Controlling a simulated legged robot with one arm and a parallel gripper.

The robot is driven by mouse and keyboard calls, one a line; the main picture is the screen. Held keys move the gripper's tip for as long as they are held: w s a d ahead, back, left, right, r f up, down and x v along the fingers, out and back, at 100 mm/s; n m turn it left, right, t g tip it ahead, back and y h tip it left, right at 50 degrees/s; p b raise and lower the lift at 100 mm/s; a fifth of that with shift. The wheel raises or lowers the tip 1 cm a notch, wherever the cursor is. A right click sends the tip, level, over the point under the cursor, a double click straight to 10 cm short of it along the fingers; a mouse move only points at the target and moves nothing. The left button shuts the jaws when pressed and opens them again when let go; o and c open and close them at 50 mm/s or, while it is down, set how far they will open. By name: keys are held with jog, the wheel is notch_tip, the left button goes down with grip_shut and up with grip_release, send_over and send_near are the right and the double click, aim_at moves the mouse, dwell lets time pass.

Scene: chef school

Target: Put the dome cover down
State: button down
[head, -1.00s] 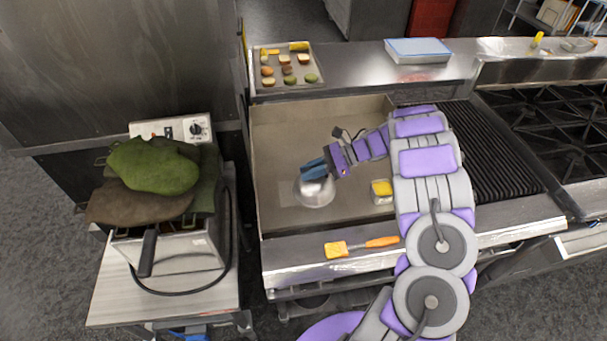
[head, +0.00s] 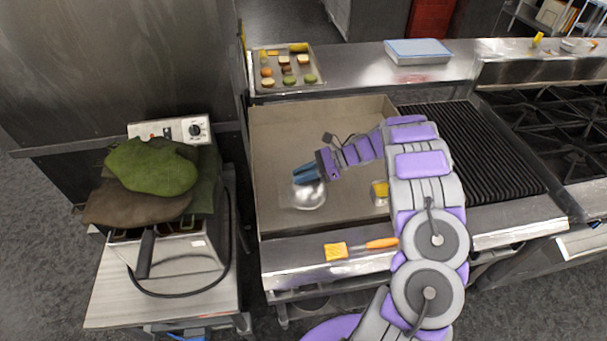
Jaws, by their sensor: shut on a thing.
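The dome cover (head: 310,197) is a shiny silver bowl-shaped lid in the head view. It is over the left-middle part of the flat griddle (head: 280,135). My gripper (head: 306,174), with blue fingers, is shut on the top of the dome cover. The fingers hide part of its top. I cannot tell whether its rim touches the griddle surface.
A small container with yellow contents (head: 380,191) stands on the griddle to the right. A tray of food pieces (head: 283,72) sits on the back shelf. A ribbed grill (head: 470,150) lies to the right.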

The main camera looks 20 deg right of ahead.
jog(key=shift+a+f+b, duration=0.2)
jog(key=shift+a+b, duration=0.05)
jog(key=shift+b, duration=0.1)
jog(key=shift+d+f+b, duration=0.2)
jog(key=shift+f+b, duration=0.15)
jog(key=shift+b, duration=0.2)
jog(key=c, duration=1.1)
grip_release()
jog(key=shift+a, duration=0.1)
jog(key=shift+r, duration=0.15)
jog(key=r+p, duration=0.1)
jog(key=p, duration=0.2)
jog(key=shift+r, duration=0.25)
jog(key=v, duration=1.2)
jog(key=shift+f, duration=0.2)
